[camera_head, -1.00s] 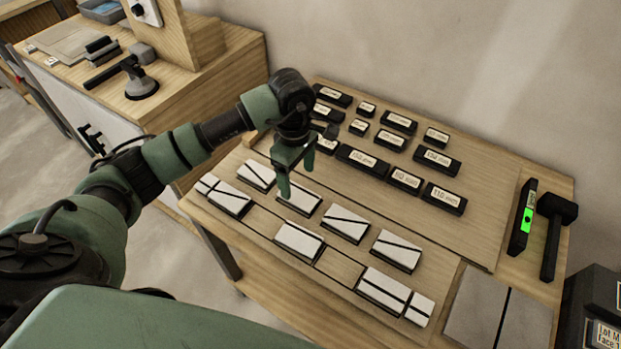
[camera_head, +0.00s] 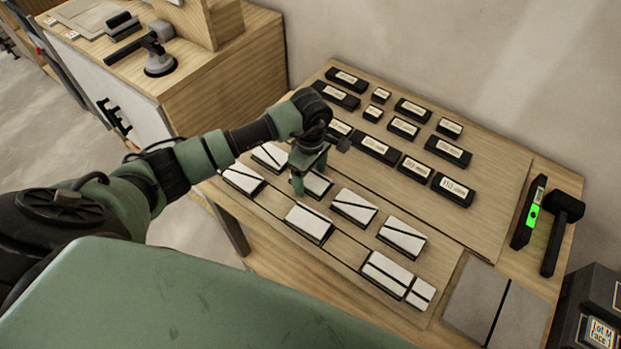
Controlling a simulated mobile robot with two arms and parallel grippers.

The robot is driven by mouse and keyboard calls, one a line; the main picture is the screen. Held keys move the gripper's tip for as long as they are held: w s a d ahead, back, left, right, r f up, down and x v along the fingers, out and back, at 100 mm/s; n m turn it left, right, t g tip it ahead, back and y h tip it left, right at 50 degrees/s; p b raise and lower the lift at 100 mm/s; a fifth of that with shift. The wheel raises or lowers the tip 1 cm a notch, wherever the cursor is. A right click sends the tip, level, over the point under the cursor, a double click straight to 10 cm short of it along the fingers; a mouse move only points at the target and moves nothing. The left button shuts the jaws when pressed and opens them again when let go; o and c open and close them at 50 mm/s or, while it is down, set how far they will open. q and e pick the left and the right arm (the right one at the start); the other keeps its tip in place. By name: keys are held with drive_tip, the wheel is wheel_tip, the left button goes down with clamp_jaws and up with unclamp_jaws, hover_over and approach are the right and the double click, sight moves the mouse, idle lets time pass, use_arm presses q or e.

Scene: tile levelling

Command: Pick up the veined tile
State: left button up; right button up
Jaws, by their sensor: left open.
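Several white tiles on dark bases lie on the front part of the wooden table. Dark lines cross a left tile (camera_head: 243,179), a back-left tile (camera_head: 269,157), a middle tile (camera_head: 354,208) and a right tile (camera_head: 402,238); I cannot tell which is the veined one. My right gripper is out of view.
Labelled black blocks (camera_head: 375,149) fill the back of the wooden table (camera_head: 497,205). A level with a green window (camera_head: 528,212) and a black mallet (camera_head: 561,232) lie at the right. Grey slabs (camera_head: 482,297) lie front right. A side cabinet (camera_head: 225,85) stands at the left.

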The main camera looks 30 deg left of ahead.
use_arm(q)
drive_tip(key=c, duration=1.5)
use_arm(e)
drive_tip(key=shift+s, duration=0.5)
use_arm(q)
drive_tip(key=shift+r, duration=0.1)
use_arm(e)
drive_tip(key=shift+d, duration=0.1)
